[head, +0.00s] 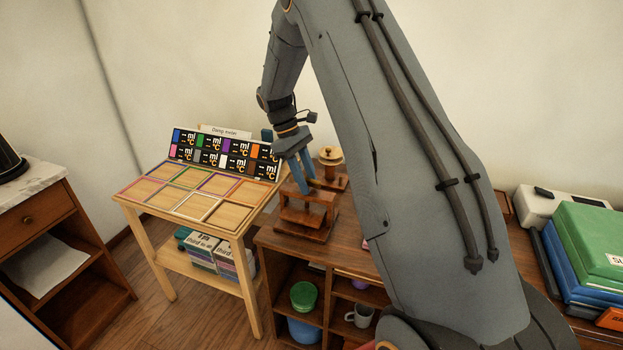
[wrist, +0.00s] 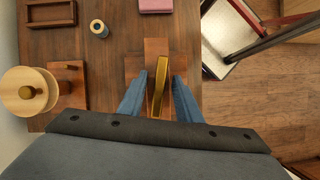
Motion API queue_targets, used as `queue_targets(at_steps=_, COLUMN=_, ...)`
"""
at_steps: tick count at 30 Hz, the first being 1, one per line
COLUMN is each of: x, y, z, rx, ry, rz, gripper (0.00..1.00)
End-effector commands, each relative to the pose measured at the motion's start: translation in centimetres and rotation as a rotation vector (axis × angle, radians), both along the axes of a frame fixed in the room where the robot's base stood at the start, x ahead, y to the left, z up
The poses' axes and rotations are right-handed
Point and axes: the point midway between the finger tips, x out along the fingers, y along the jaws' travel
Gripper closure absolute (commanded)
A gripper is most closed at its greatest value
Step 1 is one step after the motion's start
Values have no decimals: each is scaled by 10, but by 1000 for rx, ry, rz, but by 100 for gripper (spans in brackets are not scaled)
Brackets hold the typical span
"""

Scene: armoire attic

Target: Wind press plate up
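A small wooden press (head: 305,220) stands on the dark wooden cabinet top, below my gripper (head: 307,182). In the wrist view its wooden frame (wrist: 155,46) lies under a brass-coloured bar (wrist: 160,75), seen from above. My gripper (wrist: 160,76) points down with one blue finger on each side of the bar. The fingers are apart, and narrow gaps show between them and the bar. I cannot tell how high the press plate sits; my fingers and the frame hide it.
A small roll (wrist: 98,28), a wooden tray (wrist: 50,13) and a pink block (wrist: 156,5) lie nearby. A light table with coloured frames (head: 190,195) stands left of the cabinet.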

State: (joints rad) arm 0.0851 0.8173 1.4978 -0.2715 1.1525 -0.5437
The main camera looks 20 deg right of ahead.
Motion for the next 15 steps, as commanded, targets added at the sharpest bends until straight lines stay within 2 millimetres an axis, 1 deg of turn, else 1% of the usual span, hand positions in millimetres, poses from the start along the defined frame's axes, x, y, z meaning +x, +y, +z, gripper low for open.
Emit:
queue_targets(at_steps=5, x=1, y=0, z=1, rx=0, ry=-3, rz=1, gripper=69)
queue_targets(at_steps=8, x=4, y=2, z=6, rx=0, ry=-5, rz=0, gripper=69)
queue_targets(at_steps=11, x=9, y=4, z=18, rx=-1, ry=-8, rz=1, gripper=69)
queue_targets(at_steps=15, x=16, y=9, z=40, rx=-1, ry=-7, rz=0, gripper=69)
